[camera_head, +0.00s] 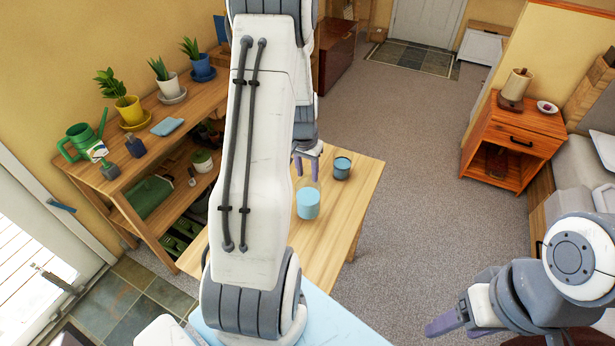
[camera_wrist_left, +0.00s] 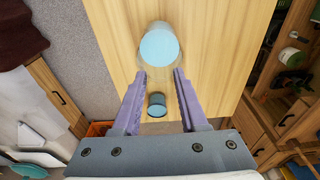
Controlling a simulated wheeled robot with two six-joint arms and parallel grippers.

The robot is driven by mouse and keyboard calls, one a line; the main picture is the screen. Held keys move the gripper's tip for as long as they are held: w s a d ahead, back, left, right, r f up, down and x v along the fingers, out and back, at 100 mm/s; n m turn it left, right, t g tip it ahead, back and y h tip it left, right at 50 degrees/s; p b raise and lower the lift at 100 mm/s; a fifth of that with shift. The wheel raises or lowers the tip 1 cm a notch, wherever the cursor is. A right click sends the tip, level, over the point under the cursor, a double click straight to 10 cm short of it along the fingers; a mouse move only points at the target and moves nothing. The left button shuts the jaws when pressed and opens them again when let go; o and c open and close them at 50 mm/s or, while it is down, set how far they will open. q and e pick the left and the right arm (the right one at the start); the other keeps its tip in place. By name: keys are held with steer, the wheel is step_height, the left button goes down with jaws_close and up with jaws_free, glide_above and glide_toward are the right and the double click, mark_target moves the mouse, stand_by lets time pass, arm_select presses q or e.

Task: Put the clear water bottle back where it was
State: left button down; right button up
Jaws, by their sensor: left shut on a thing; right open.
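The clear water bottle (camera_head: 307,204), see-through above with light blue in its lower part, is at the small wooden table (camera_head: 353,195) in the head view. My left gripper (camera_head: 307,172) is shut on it from above. In the left wrist view the bottle (camera_wrist_left: 160,46) is between the purple fingertips (camera_wrist_left: 162,76). I cannot tell whether its base touches the table. My right gripper (camera_head: 446,326) is open and empty at the lower right, away from the table. My left arm hides part of the table.
A plant shelf (camera_head: 130,170) with pots and a green watering can (camera_head: 82,143) is at the left. An orange-brown nightstand (camera_head: 515,135) is at the right. Carpet between is clear.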

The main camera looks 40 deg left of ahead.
mark_target(307, 180)
arm_select(q)
step_height(307, 180, down, 3)
steer(key=shift+r+p, duration=0.1)
steer(key=shift+p, duration=0.2)
steer(key=shift+c, duration=2.2)
jaws_free()
steer(key=shift+f, duration=0.2)
